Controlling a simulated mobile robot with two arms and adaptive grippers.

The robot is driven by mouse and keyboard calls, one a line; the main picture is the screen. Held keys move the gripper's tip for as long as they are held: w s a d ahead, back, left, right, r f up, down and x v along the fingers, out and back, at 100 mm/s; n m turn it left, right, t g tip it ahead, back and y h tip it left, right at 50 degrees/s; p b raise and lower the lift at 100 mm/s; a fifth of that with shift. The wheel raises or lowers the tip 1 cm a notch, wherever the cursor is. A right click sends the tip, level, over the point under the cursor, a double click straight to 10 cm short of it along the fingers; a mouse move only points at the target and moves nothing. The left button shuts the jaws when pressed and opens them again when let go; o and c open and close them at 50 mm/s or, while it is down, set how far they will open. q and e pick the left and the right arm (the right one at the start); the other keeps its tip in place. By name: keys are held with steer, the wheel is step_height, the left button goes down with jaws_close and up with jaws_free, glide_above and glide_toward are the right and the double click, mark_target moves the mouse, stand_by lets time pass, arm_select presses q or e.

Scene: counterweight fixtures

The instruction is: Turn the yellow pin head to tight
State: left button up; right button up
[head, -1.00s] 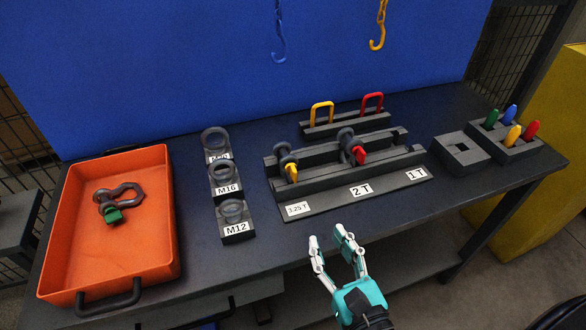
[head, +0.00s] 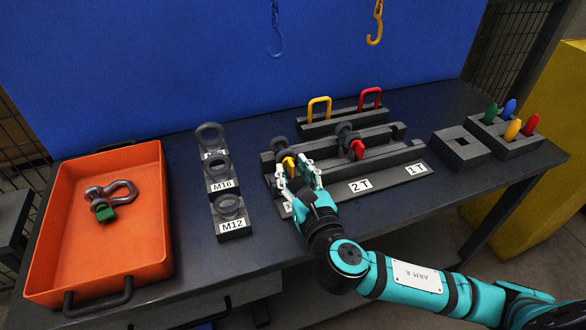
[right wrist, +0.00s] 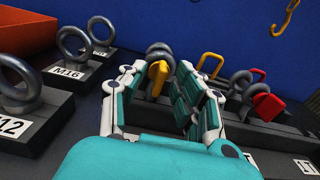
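The yellow pin head (head: 289,165) belongs to a dark shackle (head: 279,146) standing at the 3.25 T end of the grey rack (head: 325,147). My right gripper (head: 298,178) reaches in from the front right, with its fingers around the pin head. In the right wrist view the yellow pin head (right wrist: 158,76) shows upright between the two open fingers (right wrist: 157,98). A gap shows beside it, and I cannot tell whether either finger touches it. My left gripper is not in view.
A red-pinned shackle (head: 357,148) stands to the right on the same rack. Eye bolts on M12 (head: 233,226) and M16 blocks stand close on the left. An orange tray (head: 40,250) holds a green-pinned shackle (head: 110,199). Coloured pegs stand in a block (head: 520,151) at right.

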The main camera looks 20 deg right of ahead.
steer(key=shift+w, duration=0.2)
jaws_close()
